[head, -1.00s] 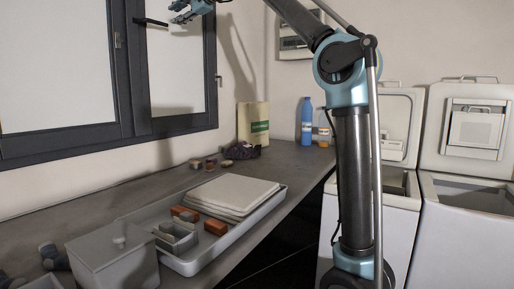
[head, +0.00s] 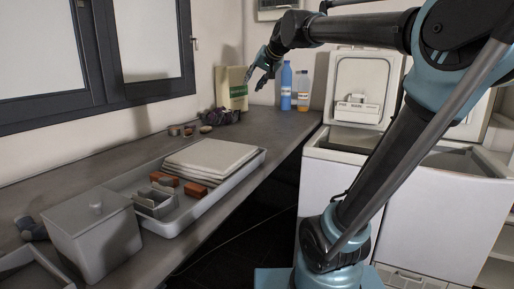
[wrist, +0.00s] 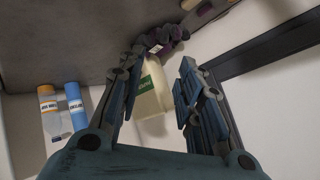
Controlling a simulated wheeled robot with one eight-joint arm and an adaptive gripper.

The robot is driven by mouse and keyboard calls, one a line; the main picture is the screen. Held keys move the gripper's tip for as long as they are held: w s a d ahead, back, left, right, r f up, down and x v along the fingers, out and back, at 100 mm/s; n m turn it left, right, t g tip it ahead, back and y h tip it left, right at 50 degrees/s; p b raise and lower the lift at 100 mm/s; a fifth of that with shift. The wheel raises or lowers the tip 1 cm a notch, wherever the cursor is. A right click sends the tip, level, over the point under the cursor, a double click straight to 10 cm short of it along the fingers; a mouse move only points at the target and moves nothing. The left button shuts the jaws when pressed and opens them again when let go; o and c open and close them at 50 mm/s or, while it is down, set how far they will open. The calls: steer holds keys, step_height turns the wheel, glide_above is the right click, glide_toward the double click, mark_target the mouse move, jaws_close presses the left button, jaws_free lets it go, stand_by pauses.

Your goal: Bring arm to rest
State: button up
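My arm stretches across the right of the head view, and my gripper (head: 262,70) hangs above the back end of the counter, in front of the wall. In the wrist view my gripper (wrist: 155,85) has its two fingers spread apart with nothing between them. A cream bag with a green label (wrist: 152,92) shows behind the gap between the fingers, farther off. Two toploaders stand at the right in the head view with lids raised: the left one (head: 335,170) and the right one (head: 450,215), partly hidden by my arm.
A dark-framed window (head: 92,100) is at the left.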

steer(key=s+d+f+h, duration=0.2)
steer(key=s+d+f, duration=0.3)
steer(key=d+f, duration=0.3)
steer(key=s+d+f+g+h, duration=0.15)
steer(key=s+d+f, duration=0.35)
steer(key=f, duration=0.6)
steer(key=s+d+f+h, duration=0.2)
steer(key=s+d+f, duration=0.3)
steer(key=d+f, duration=0.3)
steer(key=s+a+f+n+g, duration=0.1)
steer(key=s+f+g, duration=0.3)
steer(key=s+f, duration=0.8)
steer(key=s, duration=0.3)
steer(key=shift+s+f+g, duration=0.15)
steer(key=shift+f+g, duration=0.2)
steer(key=shift+w+f, duration=0.2)
steer(key=shift+w, duration=0.3)
